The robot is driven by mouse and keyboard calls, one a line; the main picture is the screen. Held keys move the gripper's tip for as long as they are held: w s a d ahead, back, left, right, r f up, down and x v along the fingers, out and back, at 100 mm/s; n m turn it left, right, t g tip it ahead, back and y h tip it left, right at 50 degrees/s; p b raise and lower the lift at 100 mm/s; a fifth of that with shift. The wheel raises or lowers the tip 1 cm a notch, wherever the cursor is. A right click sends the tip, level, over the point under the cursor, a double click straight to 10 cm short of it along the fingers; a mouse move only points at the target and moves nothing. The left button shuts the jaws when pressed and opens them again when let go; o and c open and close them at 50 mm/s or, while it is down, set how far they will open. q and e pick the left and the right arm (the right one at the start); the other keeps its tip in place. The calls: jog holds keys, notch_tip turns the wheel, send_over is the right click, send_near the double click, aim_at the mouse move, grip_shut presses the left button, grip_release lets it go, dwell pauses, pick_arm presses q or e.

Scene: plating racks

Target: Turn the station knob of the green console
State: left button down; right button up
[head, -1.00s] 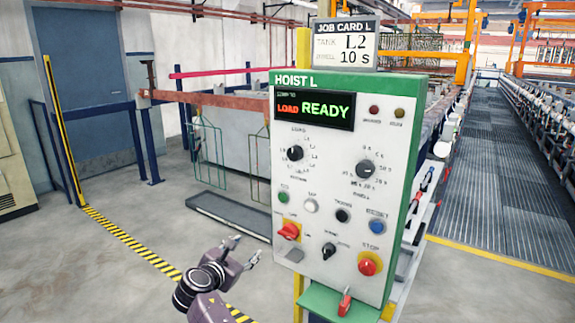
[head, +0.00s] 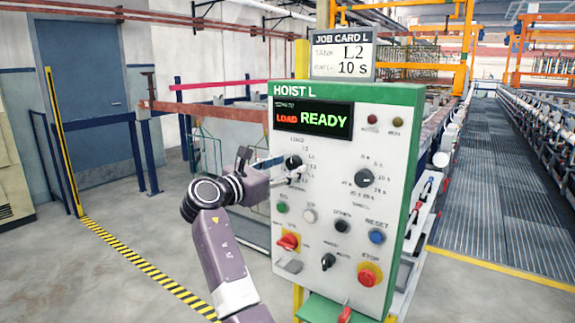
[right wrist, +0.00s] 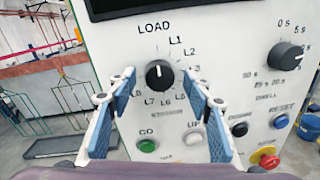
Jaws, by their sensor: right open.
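The station knob (right wrist: 159,74) is a round black knob with a white mark, on the white face of the green-edged console (head: 411,200). Its mark points about straight up, towards LOAD. The labels L1, L2 and L3 run down its right side. My right gripper (right wrist: 160,82) is open, with one blue-padded finger on each side of the knob. Contact with the knob cannot be told. In the head view the knob (head: 293,161) is partly hidden by the right gripper (head: 285,168). My left gripper is not in view.
The display (head: 313,119) reads LOAD READY. The job card (head: 342,53) above shows tank L2 and 10 s. The dwell knob (head: 363,178), several push buttons, a red rotary switch (head: 288,242) and a red stop button (head: 369,275) sit close by on the face.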

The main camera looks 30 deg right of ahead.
jog(key=shift+w+d, duration=0.15)
jog(key=shift+d, duration=0.1)
jog(key=c, duration=1.1)
jog(key=shift+c, duration=0.2)
